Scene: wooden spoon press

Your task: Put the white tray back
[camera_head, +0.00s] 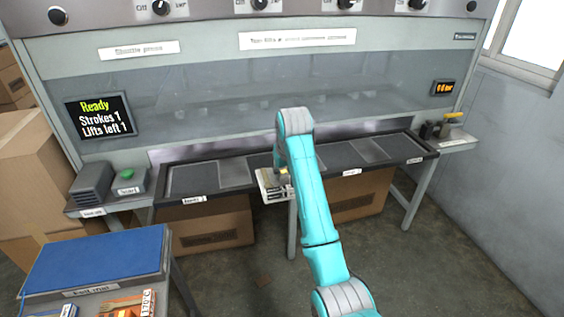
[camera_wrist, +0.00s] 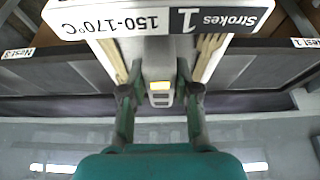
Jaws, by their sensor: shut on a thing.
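The white tray (camera_head: 266,184) is at the front edge of the dark press bench, near its middle, partly hidden by my arm. In the wrist view the white tray (camera_wrist: 88,14) has a front label reading "150-170°C" and "Strokes 1". Pale wooden strips (camera_wrist: 208,55) show on it. My gripper (camera_wrist: 158,78) is shut on the tray's grey middle part, with one finger on each side. In the head view my gripper (camera_head: 283,172) is mostly hidden behind my teal arm. I cannot tell whether the tray rests on the bench.
The dark bench (camera_head: 205,195) has several recessed nests. A display (camera_head: 99,117) reads "Ready, Strokes 1, Lifts left 1". A green button box (camera_head: 130,180) is left, a yellow-handled device (camera_head: 443,128) right. A blue mat (camera_head: 95,262) lies front left. Cardboard boxes (camera_head: 205,222) stand below the bench.

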